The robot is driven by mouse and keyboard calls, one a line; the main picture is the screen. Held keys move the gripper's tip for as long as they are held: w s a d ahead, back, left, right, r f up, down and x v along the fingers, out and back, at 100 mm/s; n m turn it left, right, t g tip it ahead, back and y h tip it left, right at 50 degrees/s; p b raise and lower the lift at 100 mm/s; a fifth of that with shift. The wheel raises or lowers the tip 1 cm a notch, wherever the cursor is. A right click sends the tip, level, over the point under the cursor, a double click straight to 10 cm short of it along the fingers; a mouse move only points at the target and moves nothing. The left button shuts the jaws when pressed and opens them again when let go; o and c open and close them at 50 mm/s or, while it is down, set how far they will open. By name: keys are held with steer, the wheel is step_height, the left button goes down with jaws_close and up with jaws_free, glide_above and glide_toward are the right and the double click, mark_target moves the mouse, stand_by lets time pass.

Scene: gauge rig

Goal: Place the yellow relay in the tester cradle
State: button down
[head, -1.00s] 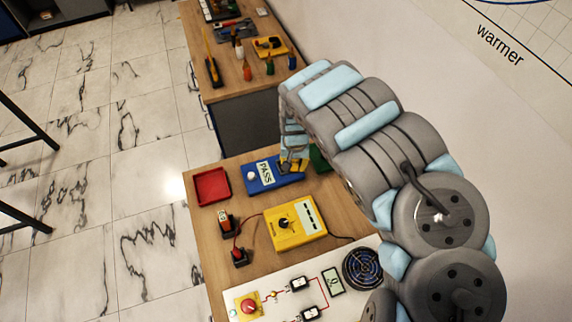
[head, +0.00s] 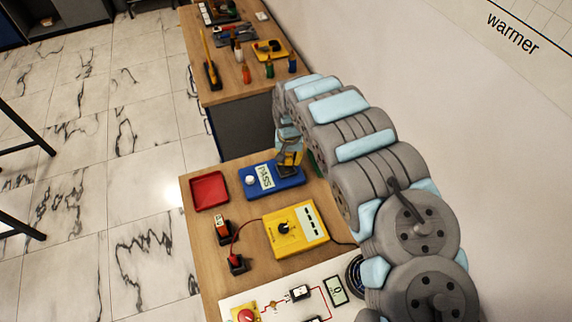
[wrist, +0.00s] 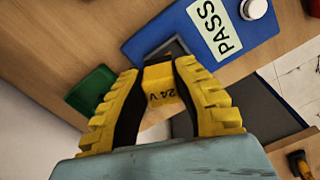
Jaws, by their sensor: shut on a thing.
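The yellow relay (wrist: 161,84), marked "24 V", is between the yellow-padded fingers of my gripper (wrist: 158,68) in the wrist view. My gripper (head: 288,162) is shut on it and points down over the right end of the blue tester in the head view. The blue tester (head: 260,188) carries a PASS label and a white knob; it also shows in the wrist view (wrist: 165,30). Its dark cradle (wrist: 177,47) shows partly just beyond the fingertips; the relay and fingers hide the rest. I cannot tell whether the relay touches the cradle.
A green tray (wrist: 92,90) lies beside the tester, mostly hidden by my arm in the head view. A red tray (head: 209,191) is left of the tester. A wall runs along the right.

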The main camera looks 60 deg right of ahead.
mark_target(286, 170)
steer(key=shift+w+d+f+b, duration=0.1)
steer(key=shift+w+d+f, duration=0.2)
steer(key=shift+f, duration=0.2)
steer(key=shift+w+d+f+b, duration=0.1)
steer(key=shift+w+d+f, duration=0.15)
steer(key=shift+w+f, duration=0.2)
steer(key=shift+w+d+f+b, duration=0.1)
steer(key=shift+w+d+f, duration=0.2)
steer(key=shift+f, duration=0.25)
steer(key=shift+w+d+f, duration=0.1)
steer(key=shift+d+f, duration=0.1)
steer(key=shift+f, duration=0.25)
steer(key=shift+d+f+b, duration=0.15)
steer(key=shift+f+b, duration=0.5)
steer(key=shift+f, duration=0.9)
steer(key=shift+f, duration=0.2)
steer(key=c, duration=1)
jaws_free()
steer(key=shift+o, duration=0.2)
steer(key=shift+r, duration=0.1)
